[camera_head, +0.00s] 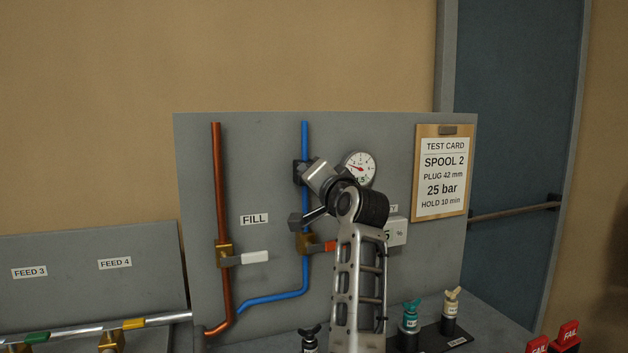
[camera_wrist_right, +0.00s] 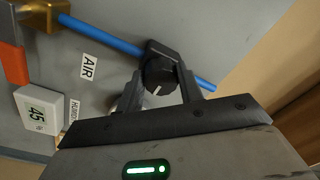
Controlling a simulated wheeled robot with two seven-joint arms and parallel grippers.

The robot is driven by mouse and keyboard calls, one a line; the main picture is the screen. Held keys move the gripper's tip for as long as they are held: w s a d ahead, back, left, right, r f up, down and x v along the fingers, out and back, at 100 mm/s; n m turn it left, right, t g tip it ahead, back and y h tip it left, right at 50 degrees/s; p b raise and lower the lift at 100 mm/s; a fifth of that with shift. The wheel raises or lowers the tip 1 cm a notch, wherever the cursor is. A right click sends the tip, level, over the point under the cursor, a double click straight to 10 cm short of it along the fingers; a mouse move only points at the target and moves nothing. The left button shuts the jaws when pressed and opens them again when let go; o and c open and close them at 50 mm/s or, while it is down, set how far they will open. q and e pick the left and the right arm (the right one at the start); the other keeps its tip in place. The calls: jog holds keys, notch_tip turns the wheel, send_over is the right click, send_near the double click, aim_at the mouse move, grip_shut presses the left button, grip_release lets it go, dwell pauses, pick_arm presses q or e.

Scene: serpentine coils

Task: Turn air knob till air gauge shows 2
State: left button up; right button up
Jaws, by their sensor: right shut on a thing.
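The air knob (camera_wrist_right: 159,76) is black and round with a white pointer line, and sits on the blue pipe (camera_wrist_right: 105,38) by the AIR label (camera_wrist_right: 88,66). My right gripper (camera_wrist_right: 161,88) is shut on the knob, one finger on each side. In the head view this gripper (camera_head: 305,172) reaches the blue pipe, and its wrist hides the knob's front. The white round air gauge (camera_head: 361,164) is just right of the gripper, its lower left partly covered. Its red needle points left and slightly up; the scale numbers are too small to read surely. My left gripper is not in view.
On the grey panel (camera_head: 195,160) are a copper pipe (camera_head: 217,185), a white FILL lever (camera_head: 250,258), an orange lever (camera_head: 324,247) and a test card (camera_head: 442,175). A white humidity display (camera_wrist_right: 48,110) shows 45 %. Plugs (camera_head: 410,318) stand below at right.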

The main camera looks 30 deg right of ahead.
jog(key=m, duration=1.3)
jog(key=shift+a+r+h, duration=0.1)
jog(key=shift+a+h, duration=0.05)
jog(key=shift+h, duration=0.15)
jog(key=shift+m, duration=0.4)
jog(key=o, duration=1)
jog(key=shift+s, duration=0.1)
jog(key=b+v, duration=0.3)
jog(key=v, duration=0.8)
jog(key=shift+s+a, duration=0.2)
jog(key=shift+s, duration=0.15)
